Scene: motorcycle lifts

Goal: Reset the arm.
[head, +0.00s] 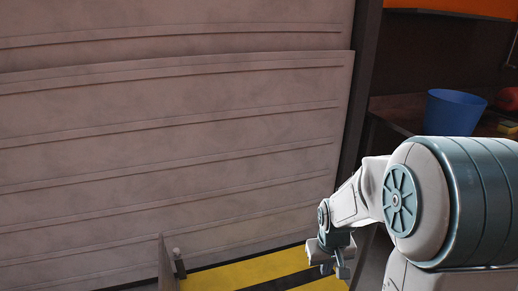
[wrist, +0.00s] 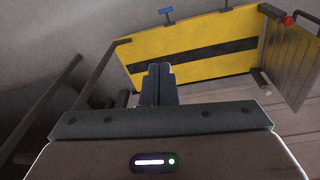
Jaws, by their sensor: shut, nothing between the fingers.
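My gripper (head: 335,265) shows at the lower middle right of the head view, at the end of my bent arm. It hangs in front of a yellow and black striped platform (head: 232,273). In the wrist view my gripper (wrist: 158,70) points up the picture with its two dark fingers together and nothing between them. The yellow platform with its black stripe (wrist: 195,48) lies beyond the fingertips. I cannot tell the exact gap between the fingers and the platform.
A large ribbed grey shutter (head: 170,130) fills the left of the head view. A blue bucket (head: 454,112) stands on a dark shelf at the right, near a red object (head: 507,99). Dark rails (wrist: 45,110) show at the left of the wrist view, and a hinged panel (wrist: 291,65) at the right.

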